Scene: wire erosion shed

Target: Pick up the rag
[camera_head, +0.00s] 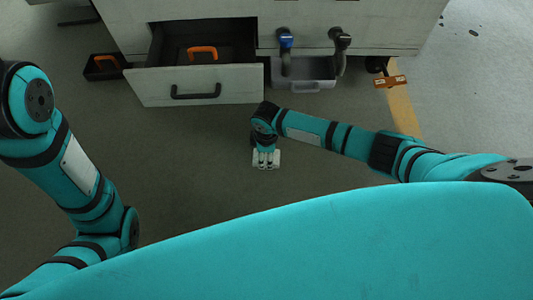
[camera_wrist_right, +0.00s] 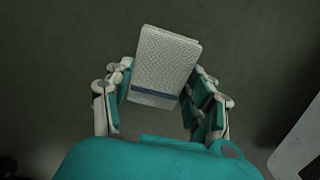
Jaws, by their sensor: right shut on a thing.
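The rag (camera_wrist_right: 166,66) is a white, textured, folded cloth with a dark blue stripe near its lower edge. In the right wrist view it sits between the fingers of my right gripper (camera_wrist_right: 162,88), which is shut on it. The grey floor shows behind it. In the head view my right gripper (camera_head: 266,160) points down over the floor, in front of the open drawer; the rag cannot be told apart from the fingers there. My left arm comes in from the left in the head view, but its gripper is out of sight.
A pale cabinet has an open drawer (camera_head: 197,84) with an orange-handled thing (camera_head: 202,51) inside. A grey bin (camera_head: 304,75) stands right of it, below two hanging handles. A black box (camera_head: 104,67) lies left, an orange-brown block (camera_head: 390,81) right. The floor between my arms is clear.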

